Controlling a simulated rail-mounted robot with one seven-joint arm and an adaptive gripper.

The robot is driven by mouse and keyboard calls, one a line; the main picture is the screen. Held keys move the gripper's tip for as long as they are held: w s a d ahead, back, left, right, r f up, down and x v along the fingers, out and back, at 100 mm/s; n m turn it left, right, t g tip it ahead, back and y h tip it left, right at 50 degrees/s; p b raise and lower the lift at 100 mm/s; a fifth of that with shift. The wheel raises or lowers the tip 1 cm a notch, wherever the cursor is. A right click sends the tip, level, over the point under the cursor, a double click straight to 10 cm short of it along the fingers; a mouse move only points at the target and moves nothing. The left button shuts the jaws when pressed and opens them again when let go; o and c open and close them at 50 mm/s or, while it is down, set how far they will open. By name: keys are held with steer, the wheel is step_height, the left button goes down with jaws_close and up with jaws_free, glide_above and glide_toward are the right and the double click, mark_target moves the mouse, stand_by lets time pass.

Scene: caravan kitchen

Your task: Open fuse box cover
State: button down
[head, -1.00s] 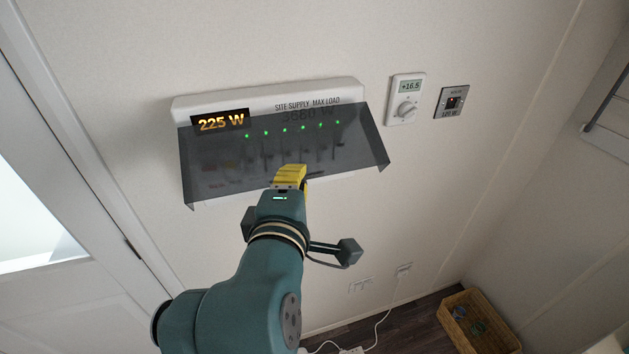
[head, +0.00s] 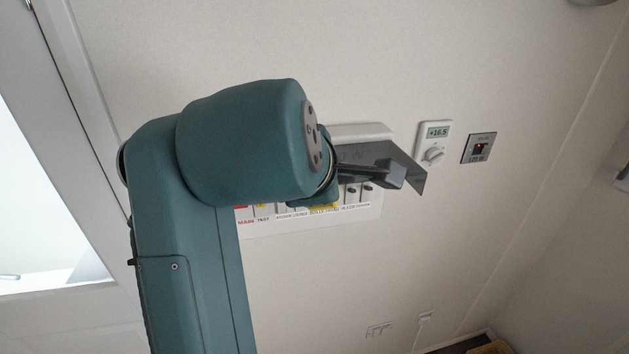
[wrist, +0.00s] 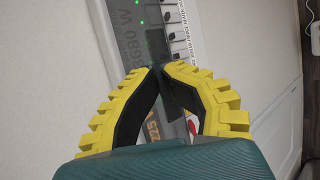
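The fuse box (head: 370,210) is a white panel on the wall with a row of switches and printed labels. Its cover (head: 412,165) is a dark see-through flap, tilted up and out so the lower switch row shows bare beneath it. My arm hides the left part of the box and cover. My gripper (wrist: 158,68) has yellow ribbed fingers with black inner faces. In the wrist view the fingertips come nearly together in front of the box, close to dark cover material; whether they touch it is unclear. In the head view my wrist hides most of the gripper.
A thermostat (head: 434,143) and a small square display (head: 478,148) are on the wall right of the box. Sockets (head: 379,329) are low on the wall. A door frame (head: 78,110) stands at the left.

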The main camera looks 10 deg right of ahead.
steer(key=shift+w+a+f, duration=0.15)
steer(key=shift+w+f, duration=0.1)
steer(key=shift+f, duration=0.35)
steer(key=c, duration=1.3)
jaws_free()
steer(key=shift+r, duration=0.35)
steer(key=shift+s, duration=0.1)
steer(key=v, duration=1.1)
steer(key=shift+s+a+r, duration=0.15)
steer(key=shift+s+r, duration=0.1)
steer(key=shift+s, duration=0.05)
